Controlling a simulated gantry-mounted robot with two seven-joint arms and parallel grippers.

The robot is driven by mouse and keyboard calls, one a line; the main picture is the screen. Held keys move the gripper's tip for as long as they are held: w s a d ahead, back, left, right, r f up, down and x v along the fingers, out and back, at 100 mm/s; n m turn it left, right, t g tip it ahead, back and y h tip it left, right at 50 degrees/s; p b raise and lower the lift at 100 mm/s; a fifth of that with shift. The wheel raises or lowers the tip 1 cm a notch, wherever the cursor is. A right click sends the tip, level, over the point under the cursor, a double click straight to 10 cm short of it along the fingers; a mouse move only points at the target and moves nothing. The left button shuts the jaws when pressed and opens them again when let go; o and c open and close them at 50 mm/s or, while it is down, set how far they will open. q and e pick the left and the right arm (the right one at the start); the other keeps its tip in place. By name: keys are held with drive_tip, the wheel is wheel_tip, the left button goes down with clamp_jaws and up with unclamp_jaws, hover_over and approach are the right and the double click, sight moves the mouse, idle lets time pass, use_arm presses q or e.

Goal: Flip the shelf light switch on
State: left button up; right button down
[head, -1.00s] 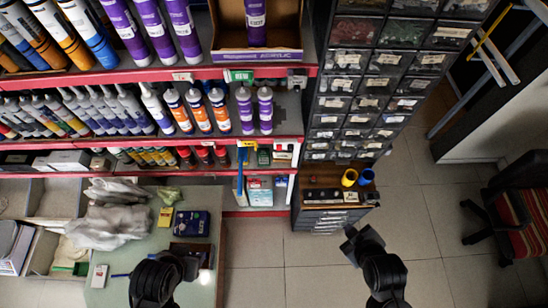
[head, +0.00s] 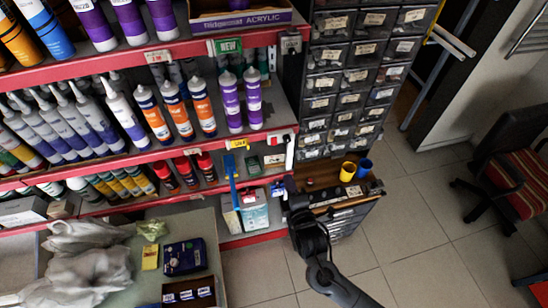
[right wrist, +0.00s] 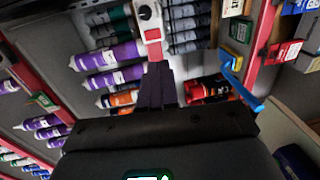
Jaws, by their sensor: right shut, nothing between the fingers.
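A small white plate with a dark round spot (right wrist: 146,14) and a red part beside it shows at the top of the right wrist view. It looks like the shelf light switch; its on or off position cannot be told. In the head view, a white and red piece at the right end of the lower red shelf edge (head: 289,152) appears to be the same thing. My right gripper (head: 296,193) is below it in the head view. Its dark fingers (right wrist: 156,82) are shut and empty, pointing towards the plate; contact cannot be told. My left gripper is out of view.
Purple tubes (head: 253,98) stand on the shelf above.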

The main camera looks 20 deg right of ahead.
drive_tip(key=shift+w+a+r, duration=0.1)
drive_tip(key=shift+w, duration=0.05)
idle(0.3)
approach(274, 144)
drive_tip(key=w, duration=0.4)
drive_tip(key=w+f, duration=0.1)
drive_tip(key=w, duration=0.1)
drive_tip(key=shift+w+d, duration=0.25)
drive_tip(key=shift+d, duration=0.05)
drive_tip(key=shift+w, duration=0.1)
